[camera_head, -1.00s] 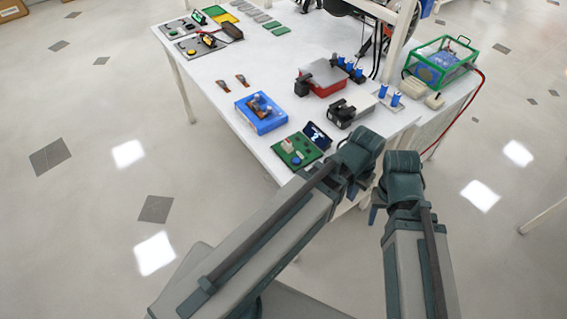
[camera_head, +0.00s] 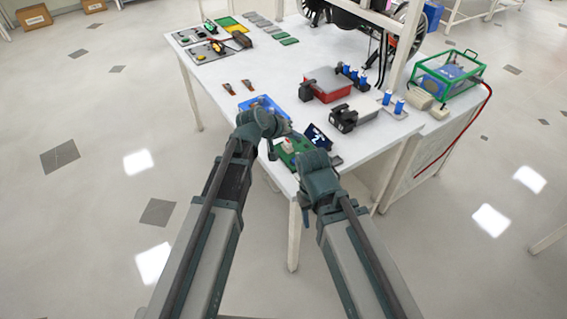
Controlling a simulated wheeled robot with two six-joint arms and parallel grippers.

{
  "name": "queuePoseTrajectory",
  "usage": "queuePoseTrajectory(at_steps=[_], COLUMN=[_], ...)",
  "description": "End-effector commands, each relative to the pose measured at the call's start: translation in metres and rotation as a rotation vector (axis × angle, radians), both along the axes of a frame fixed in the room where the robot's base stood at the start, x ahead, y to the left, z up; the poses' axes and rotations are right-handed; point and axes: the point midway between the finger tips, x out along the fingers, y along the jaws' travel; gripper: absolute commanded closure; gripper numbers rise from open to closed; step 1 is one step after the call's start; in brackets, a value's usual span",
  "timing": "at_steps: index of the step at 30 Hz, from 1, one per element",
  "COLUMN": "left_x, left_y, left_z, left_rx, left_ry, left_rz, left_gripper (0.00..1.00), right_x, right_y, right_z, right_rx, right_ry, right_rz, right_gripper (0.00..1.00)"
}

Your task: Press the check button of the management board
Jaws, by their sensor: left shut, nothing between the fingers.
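The management board is a green board (camera_head: 284,158) with a small dark screen (camera_head: 318,137) behind it, at the near corner of the white table. The arms cover much of the board, and I cannot make out its check button. My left gripper (camera_head: 271,151) is shut and empty, pointing down at the board's left edge. I cannot tell whether it touches the board. My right gripper (camera_head: 304,199) is by the table's near corner, mostly hidden by its own wrist, and its fingers cannot be made out.
A blue tray (camera_head: 246,104) lies just behind my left wrist. A black device (camera_head: 343,119) and a red box (camera_head: 328,85) stand behind the screen. A green-framed clear case (camera_head: 448,75) is at the right.

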Motion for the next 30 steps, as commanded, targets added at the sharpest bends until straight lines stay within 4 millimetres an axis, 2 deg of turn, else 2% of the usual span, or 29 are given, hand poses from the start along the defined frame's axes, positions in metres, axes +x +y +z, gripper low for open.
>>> queuePoseTrajectory(at_steps=[11, 17, 23, 30], left_x=[0.0, 0.0, 0.0, 0.0], left_y=[0.0, 0.0, 0.0, 0.0], left_z=[0.0, -0.008, -0.028, -0.062], left_rx=[-0.001, -0.001, 0.0, 0.0], left_ry=[-0.001, -0.001, -0.001, -0.001], left_rz=[0.001, 0.001, 0.001, 0.001], left_gripper=[1.0, 1.0, 1.0, 1.0], right_x=[0.0, 0.0, 0.0, 0.0], right_y=[0.0, 0.0, 0.0, 0.0], right_z=[0.0, -0.008, -0.028, -0.062], right_rx=[0.0, 0.0, 0.0, 0.0], right_ry=[0.0, 0.0, 0.0, 0.0], right_rz=[0.0, 0.0, 0.0, 0.0], right_gripper=[0.5, 0.5, 0.5, 0.5])
